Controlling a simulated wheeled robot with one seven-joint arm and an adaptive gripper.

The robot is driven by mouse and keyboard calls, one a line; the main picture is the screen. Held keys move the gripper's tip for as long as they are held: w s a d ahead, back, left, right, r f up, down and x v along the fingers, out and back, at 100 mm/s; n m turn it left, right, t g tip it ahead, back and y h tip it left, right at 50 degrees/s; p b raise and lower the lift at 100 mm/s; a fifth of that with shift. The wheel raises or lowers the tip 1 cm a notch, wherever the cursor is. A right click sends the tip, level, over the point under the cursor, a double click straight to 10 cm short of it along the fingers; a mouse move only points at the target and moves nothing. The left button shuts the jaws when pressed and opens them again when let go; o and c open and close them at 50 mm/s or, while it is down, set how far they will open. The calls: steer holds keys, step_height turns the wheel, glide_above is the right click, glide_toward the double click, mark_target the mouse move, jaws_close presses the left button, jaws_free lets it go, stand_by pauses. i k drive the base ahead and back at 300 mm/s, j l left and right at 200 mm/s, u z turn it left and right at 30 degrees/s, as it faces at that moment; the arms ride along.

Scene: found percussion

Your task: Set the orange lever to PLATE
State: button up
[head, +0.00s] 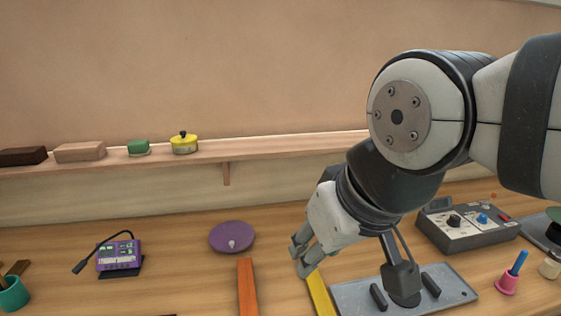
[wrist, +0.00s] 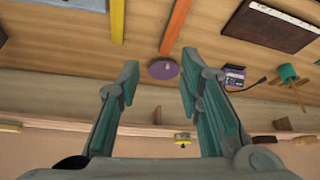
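My gripper (head: 301,257) is open and empty above the worktable, near the upper end of a yellow bar. In the wrist view its two fingers (wrist: 160,80) are spread wide with nothing between the pads. A long orange bar (head: 247,285) lies left of the gripper in the head view, and it also shows in the wrist view (wrist: 178,24). A grey control box (head: 466,228) with a black knob, a blue knob and a red part stands at the right. A tiny orange spot shows behind it. I cannot tell which orange part is the lever, and no PLATE label is readable.
A yellow bar (head: 320,294) and a grey metal plate (head: 350,297) lie below my arm. A purple disc (head: 232,237) and purple device (head: 119,256) stand left, a pink cup (head: 507,284) right. A wall shelf (head: 240,149) holds blocks and a yellow pot.

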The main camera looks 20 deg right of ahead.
mark_target(493, 195)
steer(key=z, duration=1.7)
steer(key=i+l+z, duration=0.1)
steer(key=z, duration=0.2)
steer(key=i+l+z, duration=0.1)
steer(key=l, duration=0.25)
steer(key=i+l+z, duration=0.1)
steer(key=l, duration=0.25)
steer(key=i, duration=0.1)
